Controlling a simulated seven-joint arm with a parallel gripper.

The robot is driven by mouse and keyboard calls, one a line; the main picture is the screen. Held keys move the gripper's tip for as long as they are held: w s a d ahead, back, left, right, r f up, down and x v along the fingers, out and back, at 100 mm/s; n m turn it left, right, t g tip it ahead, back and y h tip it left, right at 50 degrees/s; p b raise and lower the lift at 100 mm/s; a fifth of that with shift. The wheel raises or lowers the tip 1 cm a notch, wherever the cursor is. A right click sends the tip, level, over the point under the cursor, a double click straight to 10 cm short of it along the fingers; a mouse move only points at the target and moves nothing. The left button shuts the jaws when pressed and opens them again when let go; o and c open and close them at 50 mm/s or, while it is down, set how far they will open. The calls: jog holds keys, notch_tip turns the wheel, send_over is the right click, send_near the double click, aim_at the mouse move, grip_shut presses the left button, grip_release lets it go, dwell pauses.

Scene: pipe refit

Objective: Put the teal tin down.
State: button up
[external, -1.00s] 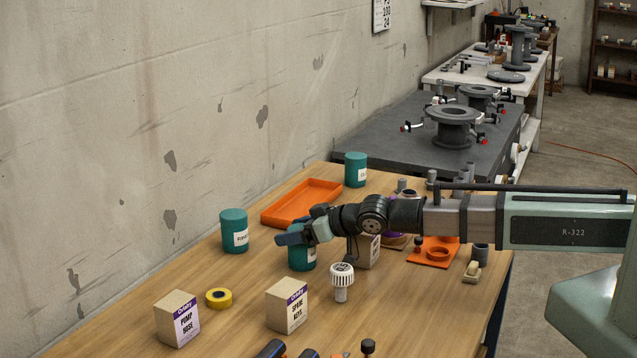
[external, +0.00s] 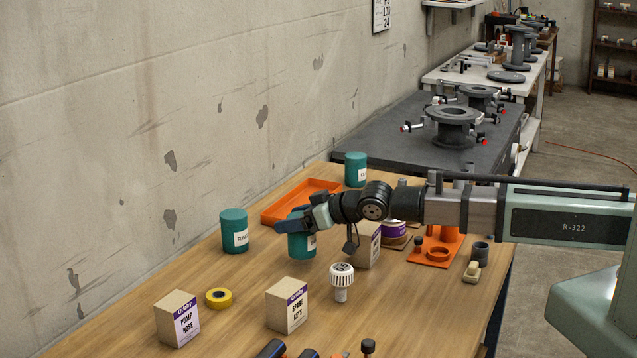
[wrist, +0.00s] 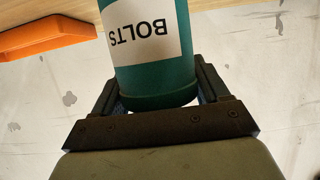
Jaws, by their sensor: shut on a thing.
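A teal tin (external: 300,246) is in my gripper (external: 297,228) over the middle of the wooden table. My gripper is shut on it, with a finger on either side. In the wrist view the held tin (wrist: 180,72) shows a white label reading BOLTS, upside down in the picture. In the external view the tin appears upright and slightly above the tabletop; the exact gap under it is hard to judge. Two other teal tins stand on the table: one to the left (external: 234,218) and one at the back (external: 356,160).
An orange tray (external: 275,214) lies behind the held tin. A box (external: 367,248) and a white ribbed part (external: 342,275) stand close on its right. Wood between is clear.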

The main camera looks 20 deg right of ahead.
notch_tip(320, 180, up, 6)
jog(key=shift+f, duration=0.1)
jog(key=shift+r, duration=0.3)
jog(key=shift+w+d+r, duration=0.15)
jog(key=shift+w+r, duration=0.05)
jog(key=shift+w, duration=0.05)
jog(key=w+d+m+t+h, duration=0.1)
jog(key=w+d+m+h, duration=0.1)
jog(key=w+d, duration=0.8)
jog(key=w+d+m+t+h, duration=0.1)
jog(key=w+d+m+t, duration=0.15)
jog(key=w, duration=1.35)
jog(key=shift+w+a+n+g+y, duration=0.7)
jog(key=shift+w+a+n+g, duration=0.25)
jog(key=shift+w+a+n, duration=0.55)
jog(key=shift+m, duration=0.25)
jog(key=shift+w+d+f, duration=0.1)
jog(key=shift+f, duration=2.2)
jog(key=shift+w+d+f, duration=0.1)
jog(key=shift+f, duration=2.15)
jog(key=shift+f, duration=0.15)
